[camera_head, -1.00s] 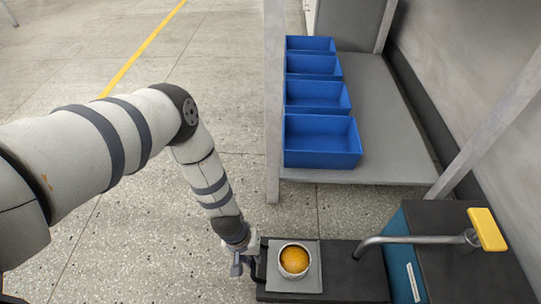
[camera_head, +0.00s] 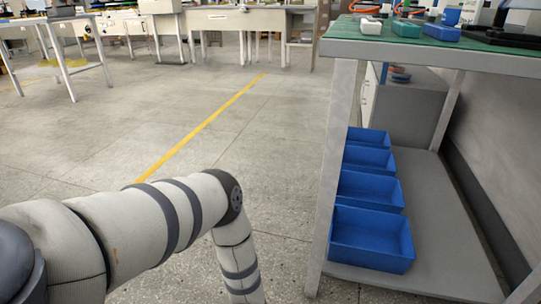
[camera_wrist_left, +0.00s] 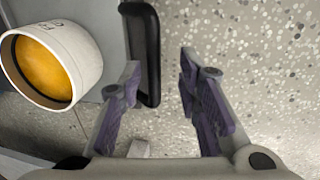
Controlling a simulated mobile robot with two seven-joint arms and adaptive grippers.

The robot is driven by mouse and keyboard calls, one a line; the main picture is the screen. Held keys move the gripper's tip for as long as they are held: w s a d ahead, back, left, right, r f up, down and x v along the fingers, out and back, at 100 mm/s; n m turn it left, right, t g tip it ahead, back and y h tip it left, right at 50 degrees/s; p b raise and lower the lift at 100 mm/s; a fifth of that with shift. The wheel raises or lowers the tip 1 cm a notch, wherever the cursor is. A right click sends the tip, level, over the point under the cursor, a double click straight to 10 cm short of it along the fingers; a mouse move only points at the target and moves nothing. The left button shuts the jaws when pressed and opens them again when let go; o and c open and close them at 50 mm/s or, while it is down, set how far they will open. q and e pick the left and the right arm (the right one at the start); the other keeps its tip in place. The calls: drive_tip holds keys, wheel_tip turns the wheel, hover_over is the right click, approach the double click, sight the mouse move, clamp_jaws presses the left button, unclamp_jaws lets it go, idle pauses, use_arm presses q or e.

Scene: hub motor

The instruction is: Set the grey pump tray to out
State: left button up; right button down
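The grey pump tray (camera_wrist_left: 113,38) shows at the upper left of the left wrist view, with a white round pot (camera_wrist_left: 88,38) of orange contents on it. A black handle (camera_wrist_left: 152,60) runs along the tray's right edge. My left gripper (camera_wrist_left: 160,65) is open, and the handle's bar lies between its fingertips in the picture, nearer the left finger. I cannot tell whether a finger touches it. In the head view only my left arm shows; its gripper and the tray are below the frame. My right gripper is in neither view.
A bench with a green top (camera_head: 440,38) stands at the right, with several blue bins (camera_head: 371,238) on its lower shelf (camera_head: 445,235). Worktables (camera_head: 235,18) stand far back. Open speckled floor (camera_head: 120,120) with a yellow line (camera_head: 205,125) lies left of the bench.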

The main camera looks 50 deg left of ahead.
use_arm(q)
drive_tip(key=shift+r, duration=0.1)
wheel_tip(320, 180, up, 12)
drive_tip(key=s+a, duration=0.1)
drive_tip(key=shift+s+a+f, duration=0.15)
drive_tip(key=shift+a+f, duration=0.05)
drive_tip(key=shift+a, duration=0.2)
